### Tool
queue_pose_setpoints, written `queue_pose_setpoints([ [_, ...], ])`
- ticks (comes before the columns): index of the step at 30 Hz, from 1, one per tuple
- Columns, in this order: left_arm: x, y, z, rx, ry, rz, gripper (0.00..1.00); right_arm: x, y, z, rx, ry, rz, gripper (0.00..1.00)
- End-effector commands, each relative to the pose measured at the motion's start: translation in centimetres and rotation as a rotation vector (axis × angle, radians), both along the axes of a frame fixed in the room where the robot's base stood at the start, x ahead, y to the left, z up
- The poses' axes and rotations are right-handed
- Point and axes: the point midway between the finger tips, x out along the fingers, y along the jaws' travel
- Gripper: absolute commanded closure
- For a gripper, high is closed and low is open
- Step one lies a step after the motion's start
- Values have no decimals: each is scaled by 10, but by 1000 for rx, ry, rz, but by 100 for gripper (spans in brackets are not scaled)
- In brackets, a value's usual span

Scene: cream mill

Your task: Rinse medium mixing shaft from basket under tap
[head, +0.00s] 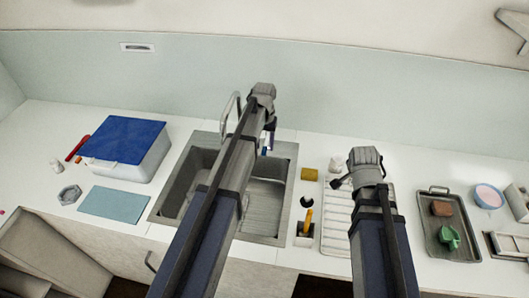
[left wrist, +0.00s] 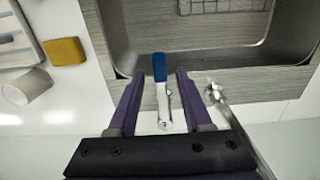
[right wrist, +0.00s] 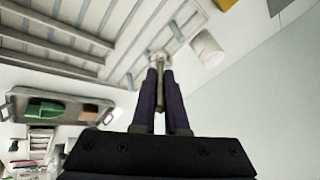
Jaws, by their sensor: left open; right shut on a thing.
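My left gripper (left wrist: 158,78) is open at the back of the sink. Its fingers stand on either side of a blue-tipped tap lever (left wrist: 159,68) with a pale base; contact cannot be told. The tap's metal spout (head: 229,112) rises beside it. My right gripper (right wrist: 160,74) is shut on a thin grey shaft (right wrist: 160,95) with a round end, apparently the mixing shaft. It is over the counter near the white drainer (head: 338,225), away from the sink. Part of a wire basket (left wrist: 228,5) shows in the sink basin (left wrist: 200,57).
A yellow sponge (head: 309,174) and a white cup (right wrist: 207,48) stand between sink and drainer. A grey tray (head: 432,243) with brown and green items lies right. A blue-lidded box (head: 122,140) and a blue mat (head: 113,205) lie left of the sink.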

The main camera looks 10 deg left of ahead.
Motion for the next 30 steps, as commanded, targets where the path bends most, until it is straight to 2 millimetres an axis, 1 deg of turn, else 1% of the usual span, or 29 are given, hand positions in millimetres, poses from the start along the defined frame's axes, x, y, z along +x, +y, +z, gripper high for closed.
queue_pose_setpoints([
  [1,0,0,-8,0,0,0,50,0,0,-8,0,0,0,100],
  [3,0,0,-10,0,0,0,50,0,0,-10,0,0,0,100],
  [11,0,0,-9,0,0,0,50,0,0,-9,0,0,0,100],
  [12,0,0,-9,0,0,0,51,0,0,-9,0,0,0,100],
  [25,0,0,-9,0,0,0,100,0,0,-9,0,0,0,100],
  [30,0,0,-9,0,0,0,100,0,0,-9,0,0,0,100],
])
